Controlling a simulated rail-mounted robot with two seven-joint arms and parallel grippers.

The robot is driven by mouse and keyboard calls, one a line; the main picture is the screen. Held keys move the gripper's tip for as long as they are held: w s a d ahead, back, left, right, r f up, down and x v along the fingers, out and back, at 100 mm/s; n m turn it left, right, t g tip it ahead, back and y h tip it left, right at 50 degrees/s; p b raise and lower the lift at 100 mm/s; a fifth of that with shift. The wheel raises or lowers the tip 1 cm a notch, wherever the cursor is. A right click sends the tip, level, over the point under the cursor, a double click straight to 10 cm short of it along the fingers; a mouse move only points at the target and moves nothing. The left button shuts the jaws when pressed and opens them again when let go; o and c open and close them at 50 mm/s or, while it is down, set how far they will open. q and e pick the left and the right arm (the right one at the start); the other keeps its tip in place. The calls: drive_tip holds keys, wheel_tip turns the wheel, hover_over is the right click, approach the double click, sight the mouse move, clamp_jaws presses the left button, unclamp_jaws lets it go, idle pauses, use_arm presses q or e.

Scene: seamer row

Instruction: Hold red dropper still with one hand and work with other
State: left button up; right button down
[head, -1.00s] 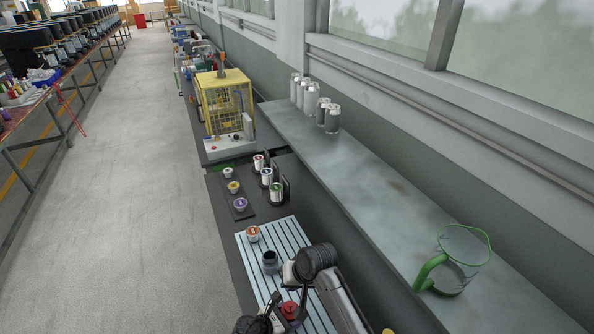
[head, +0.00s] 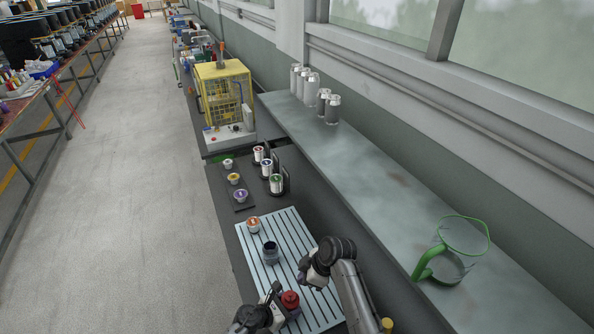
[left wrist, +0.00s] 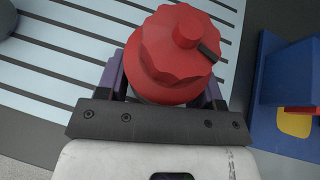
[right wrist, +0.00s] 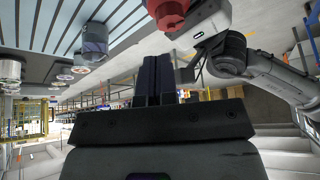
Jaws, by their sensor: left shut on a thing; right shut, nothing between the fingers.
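The red dropper (head: 290,299) stands at the near part of the slatted light mat (head: 292,228). My left gripper (head: 280,298) is shut around it; in the left wrist view the red ridged cap of the dropper (left wrist: 172,55) sits between the two fingers, with a small round knob on top. My right gripper (head: 304,280) is shut and empty, up and right of the dropper and apart from it. In the right wrist view its fingers (right wrist: 155,75) are together, and the dropper (right wrist: 170,10) shows at the top edge. A dark open jar (head: 270,253) stands on the mat farther off.
A cup with an orange top (head: 253,224) stands at the mat's far end. Small cups (head: 234,179) and labelled cans (head: 277,184) stand beyond. A yellow-caged machine (head: 224,95) is farther back. A shelf at right holds a green-rimmed jug (head: 460,250) and silver cans (head: 311,87).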

sight(297, 305)
use_arm(q)
drive_tip(key=shift+s+a+f, duration=0.1)
drive_tip(key=shift+f, duration=0.1)
use_arm(e)
wheel_tip(297, 305, down, 7)
idle(0.5)
drive_tip(key=shift+s+a+f, duration=0.1)
drive_tip(key=shift+s+a, duration=0.05)
drive_tip(key=shift+s, duration=0.1)
idle(0.7)
drive_tip(key=shift+s, duration=0.9)
use_arm(q)
drive_tip(key=shift+r, duration=0.1)
use_arm(e)
drive_tip(key=shift+s+a+f, duration=0.1)
drive_tip(key=shift+s+a, duration=0.1)
drive_tip(key=shift+s, duration=0.25)
drive_tip(key=shift+s+d, duration=0.15)
drive_tip(key=shift+d, duration=0.25)
wheel_tip(297, 305, up, 6)
drive_tip(key=shift+r, duration=0.2)
